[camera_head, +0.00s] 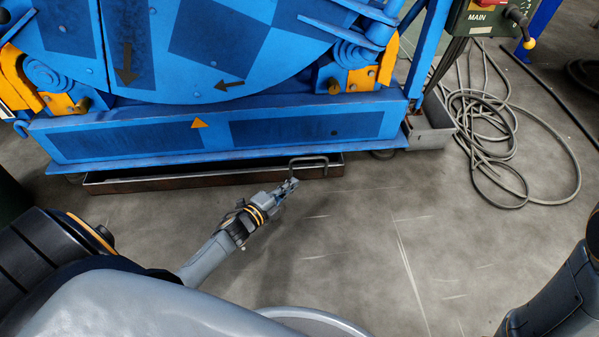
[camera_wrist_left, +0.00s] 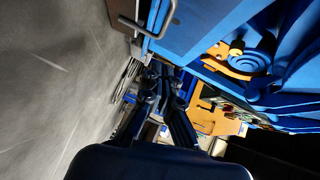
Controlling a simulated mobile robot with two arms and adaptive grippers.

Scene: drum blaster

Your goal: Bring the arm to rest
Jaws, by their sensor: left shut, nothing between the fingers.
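My left gripper (camera_head: 289,184) is in front of the blue drum blaster (camera_head: 300,130), low over the floor, just left of and below a metal handle (camera_head: 308,162) on the tray under the machine. Its fingers are shut with nothing between them. In the left wrist view the gripper (camera_wrist_left: 165,75) points along the machine's front, and the handle (camera_wrist_left: 150,32) shows above it, apart from the fingers. My right arm shows only in part at the right edge of the head view, and its gripper is out of sight.
A long shallow metal tray (camera_head: 130,186) lies under the machine's front edge. A loose grey cable (camera_head: 500,120) is coiled on the floor at the right, below a control box (camera_head: 487,20). The grey floor (camera_head: 400,250) in the middle is clear.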

